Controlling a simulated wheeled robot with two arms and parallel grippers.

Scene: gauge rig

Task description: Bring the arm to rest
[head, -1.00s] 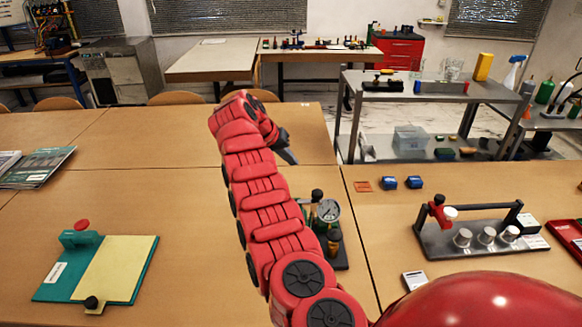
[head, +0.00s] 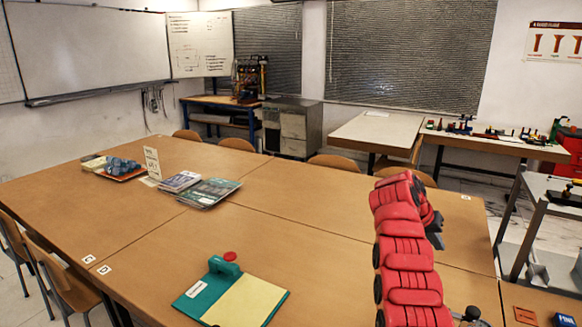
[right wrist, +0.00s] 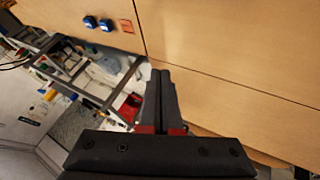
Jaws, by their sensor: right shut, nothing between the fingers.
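My red right arm rises from the bottom right of the head view, reaching out over the wooden tables. Its dark gripper (head: 435,232) hangs at the far end, beside the red links, pointing down. In the right wrist view the two dark fingers (right wrist: 160,95) are closed together with nothing between them. Table top and a drop to the floor show behind them. The gripper appears clear of the table. My left gripper is in neither view.
A green clipboard-like fixture with a yellow sheet (head: 248,302) lies on the near table. Magazines (head: 208,192) and a tray of blue-grey parts (head: 122,170) lie farther left. A metal shelf cart (head: 532,225) stands right.

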